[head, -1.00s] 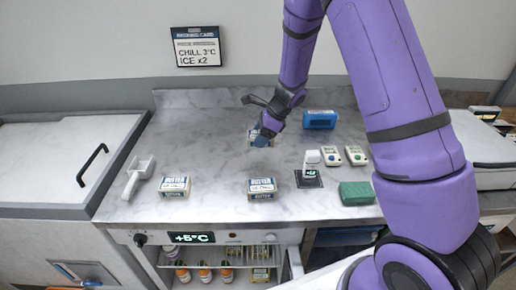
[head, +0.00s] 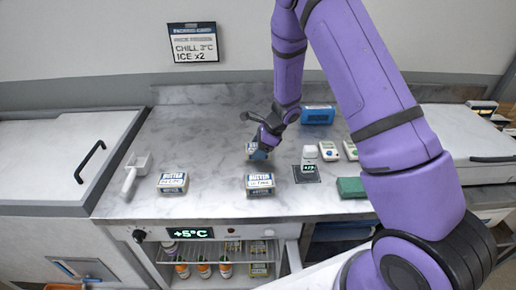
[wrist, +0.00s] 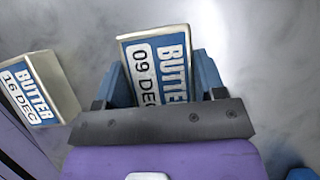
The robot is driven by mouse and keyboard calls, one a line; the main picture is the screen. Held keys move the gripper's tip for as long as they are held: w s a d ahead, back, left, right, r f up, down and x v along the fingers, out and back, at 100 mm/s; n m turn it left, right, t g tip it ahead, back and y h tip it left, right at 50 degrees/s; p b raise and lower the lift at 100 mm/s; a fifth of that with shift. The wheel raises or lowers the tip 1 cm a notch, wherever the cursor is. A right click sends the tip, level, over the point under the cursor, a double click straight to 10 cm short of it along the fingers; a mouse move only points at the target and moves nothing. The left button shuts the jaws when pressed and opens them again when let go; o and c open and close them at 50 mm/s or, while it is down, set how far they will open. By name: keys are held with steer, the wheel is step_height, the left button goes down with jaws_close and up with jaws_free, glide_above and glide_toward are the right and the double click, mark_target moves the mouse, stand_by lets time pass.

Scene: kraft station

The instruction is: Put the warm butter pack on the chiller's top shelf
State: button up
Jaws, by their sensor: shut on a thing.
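My gripper (head: 259,149) is shut on a butter pack (head: 253,155) over the back middle of the counter. In the wrist view this butter pack (wrist: 158,62) reads 09 DEC and sits tilted between the fingers. A second pack (head: 259,185) lies nearer the front edge and a third (head: 172,182) lies to its left. A pack marked 16 DEC (wrist: 36,92) shows at the left of the wrist view. The frames do not show which pack is warm. The chiller (head: 213,262) under the counter is open, its display (head: 191,233) reading +5°C; its top shelf (head: 215,253) is partly visible.
Bottles (head: 203,268) and packs stand inside the chiller. A scoop (head: 135,175) lies at the counter's left. A small probe device (head: 309,160), a blue box (head: 317,115), white gadgets (head: 329,151) and a green block (head: 350,187) are at right.

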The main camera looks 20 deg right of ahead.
steer(key=o, duration=1.1)
steer(key=shift+c, duration=0.2)
steer(key=shift+r, duration=0.15)
steer(key=s+d+r+n, duration=0.2)
steer(key=s+r, duration=0.1)
steer(key=r, duration=0.7)
steer(key=s+d+r+n, duration=0.2)
steer(key=s+r+n, duration=0.15)
steer(key=r, duration=0.75)
steer(key=s+r+n+t+h, duration=0.1)
steer(key=s+r+n+h, duration=0.1)
steer(key=s+r+n, duration=0.3)
steer(key=s+d+r+n+t+h, duration=0.1)
steer(key=s+r+n, duration=0.4)
steer(key=s, duration=0.8)
steer(key=s+r+n+t+h, duration=0.1)
steer(key=s+r+n+h, duration=0.1)
steer(key=s+r+n, duration=0.3)
steer(key=s+r, duration=0.2)
steer(key=s, duration=0.2)
steer(key=shift+s+d+n+h, duration=0.25)
steer(key=shift+d+n+h, duration=0.05)
steer(key=shift+d+n, duration=0.05)
steer(key=shift+o, duration=0.4)
steer(key=shift+s+d, duration=0.1)
steer(key=shift+s, duration=0.2)
